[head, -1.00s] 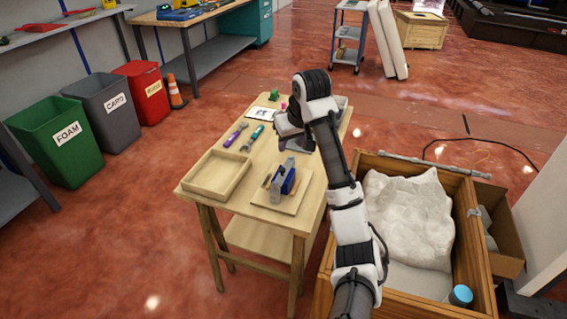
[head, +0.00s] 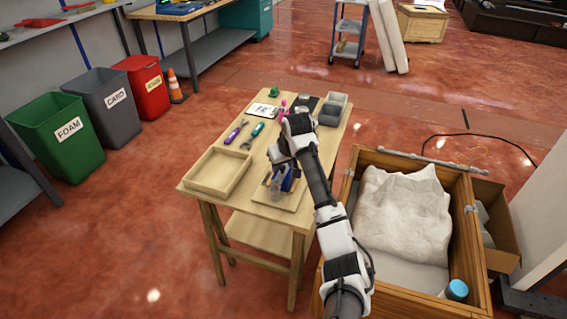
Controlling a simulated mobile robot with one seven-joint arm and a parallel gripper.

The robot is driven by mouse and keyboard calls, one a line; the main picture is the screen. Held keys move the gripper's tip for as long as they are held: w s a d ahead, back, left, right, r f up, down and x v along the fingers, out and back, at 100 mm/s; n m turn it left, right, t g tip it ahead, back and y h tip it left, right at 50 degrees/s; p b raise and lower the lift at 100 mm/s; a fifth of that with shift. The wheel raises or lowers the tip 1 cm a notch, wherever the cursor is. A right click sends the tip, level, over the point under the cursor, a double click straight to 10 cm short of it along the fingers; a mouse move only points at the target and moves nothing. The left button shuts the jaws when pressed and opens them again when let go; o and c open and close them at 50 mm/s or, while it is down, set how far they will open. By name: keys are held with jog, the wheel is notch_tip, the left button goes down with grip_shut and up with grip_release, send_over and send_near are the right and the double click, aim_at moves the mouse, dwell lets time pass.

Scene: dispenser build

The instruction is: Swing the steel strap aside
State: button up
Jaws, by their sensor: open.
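A long grey metal bar (head: 418,158), which looks like the steel strap, lies along the far edge of the open wooden crate (head: 340,235). My gripper (head: 278,170) is away from it, over the near part of the wooden table (head: 215,205). It is open and points down close above a blue and grey device (head: 288,181) on a small wooden board (head: 292,205). My arm and wrist hide part of the device, and I cannot tell whether the fingers touch it.
A shallow wooden tray (head: 218,172), a purple tool (head: 236,131) and a teal tool (head: 254,133) lie on the table's left side. White packing (head: 405,215) fills much of the crate.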

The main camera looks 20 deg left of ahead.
grip_shut()
jog(key=shift+a, duration=0.1)
dwell(0.4)
